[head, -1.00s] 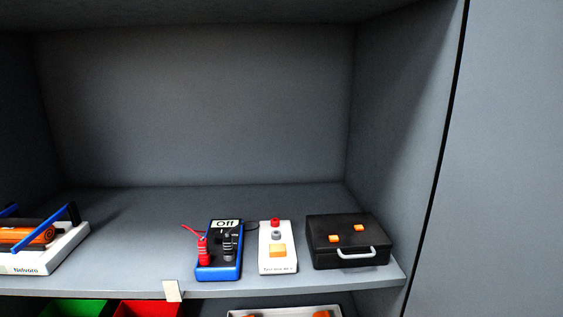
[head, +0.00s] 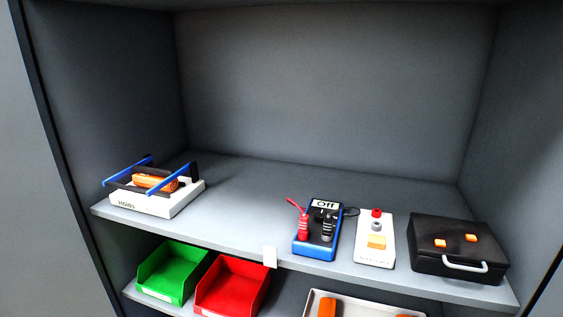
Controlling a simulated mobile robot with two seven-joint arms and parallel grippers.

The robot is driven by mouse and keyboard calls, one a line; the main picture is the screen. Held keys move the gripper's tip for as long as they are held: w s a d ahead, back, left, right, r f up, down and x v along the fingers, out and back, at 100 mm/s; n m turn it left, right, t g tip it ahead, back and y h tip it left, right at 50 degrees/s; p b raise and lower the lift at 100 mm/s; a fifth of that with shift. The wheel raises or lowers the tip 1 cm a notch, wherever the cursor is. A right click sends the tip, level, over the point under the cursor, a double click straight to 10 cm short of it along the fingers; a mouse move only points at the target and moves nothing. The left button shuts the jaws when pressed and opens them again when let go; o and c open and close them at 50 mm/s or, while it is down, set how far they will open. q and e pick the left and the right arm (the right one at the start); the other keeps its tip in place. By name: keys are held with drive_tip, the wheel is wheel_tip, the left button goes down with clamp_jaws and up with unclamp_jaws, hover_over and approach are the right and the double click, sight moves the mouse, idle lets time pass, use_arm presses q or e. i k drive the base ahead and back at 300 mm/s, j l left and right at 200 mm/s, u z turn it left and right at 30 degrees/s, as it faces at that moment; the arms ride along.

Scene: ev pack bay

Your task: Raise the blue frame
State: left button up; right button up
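The blue frame (head: 178,175) has thin blue bars with black end pieces. It sits tilted over a white box (head: 155,204) at the left end of the upper shelf, in the head view. An orange cylinder (head: 154,183) lies on the box among the bars. Neither of my grippers shows in the head view.
On the upper shelf (head: 240,180) stand a blue meter reading "Off" (head: 318,232), a white box with red and orange buttons (head: 374,240) and a black case (head: 459,248). Green (head: 172,273) and red (head: 231,288) bins and a tray (head: 350,305) sit below. The shelf's middle is clear.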

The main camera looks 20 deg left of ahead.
sight(170, 175)
drive_tip(key=u, duration=1.8)
